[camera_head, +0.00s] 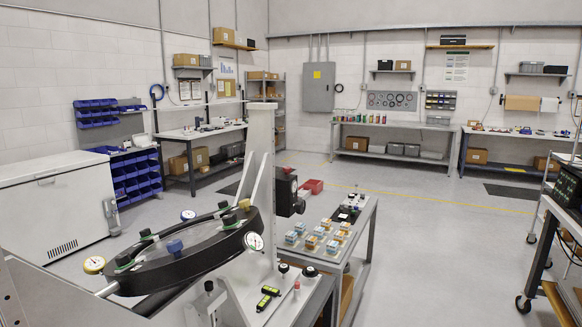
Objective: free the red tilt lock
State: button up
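The mirror fixture (190,246) stands at the front left, with a thick black round cell tilted on a white upright frame (259,150). Dial gauges with white faces (254,241) and several green, tan and blue clamps sit around its rim. A black block with a round face (287,193) is beside the upright. A small red-topped piece (297,287) stands on the fixture's pale base, near black knobs; I cannot tell whether it is the red tilt lock. My gripper is not in view.
Black and yellow-green tools (267,297) lie on the base. A grey table (367,232) to the right holds several small blue and yellow blocks. A white chest (60,205) is at left. Floor between table and right-hand cart is clear.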

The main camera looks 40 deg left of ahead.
aim_at(286, 170)
jog(key=z, duration=0.05)
jog(key=i, duration=2)
jog(key=u, duration=3.3)
